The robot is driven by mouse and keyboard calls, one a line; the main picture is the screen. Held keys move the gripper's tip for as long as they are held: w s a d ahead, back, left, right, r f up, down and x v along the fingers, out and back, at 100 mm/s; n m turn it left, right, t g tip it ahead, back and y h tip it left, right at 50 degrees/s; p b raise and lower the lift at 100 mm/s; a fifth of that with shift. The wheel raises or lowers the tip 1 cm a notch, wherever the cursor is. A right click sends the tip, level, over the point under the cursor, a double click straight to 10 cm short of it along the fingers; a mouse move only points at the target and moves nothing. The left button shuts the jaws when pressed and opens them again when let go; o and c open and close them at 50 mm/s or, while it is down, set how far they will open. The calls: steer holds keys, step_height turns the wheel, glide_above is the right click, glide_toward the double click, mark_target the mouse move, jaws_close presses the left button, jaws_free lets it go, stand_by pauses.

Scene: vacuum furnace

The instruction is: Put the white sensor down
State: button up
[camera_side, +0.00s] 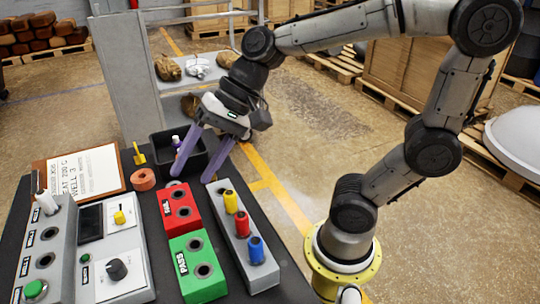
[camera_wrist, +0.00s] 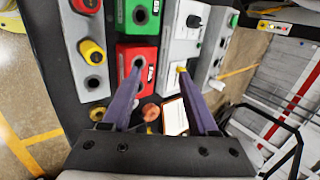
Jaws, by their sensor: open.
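A white sensor (camera_side: 46,203) stands upright in the far well of the grey well block (camera_side: 38,262) at the left of the bench. A small white object, probably the same sensor, shows in the wrist view (camera_wrist: 217,85), partly beside the right finger. My gripper (camera_side: 192,178) is open, with its two purple fingers spread and nothing between them. It is well to the right of the white sensor, over the bench near the black bin and the red block. In the wrist view, my gripper (camera_wrist: 160,69) shows the same empty gap.
A red FAIL block (camera_side: 180,207) and green PASS block (camera_side: 197,265) have empty holes. A grey rack (camera_side: 262,272) holds yellow, red and blue sensors. A black bin (camera_side: 200,165) holds a small white-topped item. A control panel (camera_side: 112,262), orange ring (camera_side: 143,179) and clipboard (camera_side: 112,155) lie left.

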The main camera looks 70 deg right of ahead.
steer(key=s+d+f+n+h, duration=0.2)
steer(key=s+d+n+h, duration=0.3)
steer(key=s+d+n, duration=0.3)
steer(key=s+d, duration=0.2)
steer(key=shift+s+f+n+t+h, duration=0.3)
steer(key=shift+s+f+t, duration=0.05)
steer(key=shift+f+t, duration=0.05)
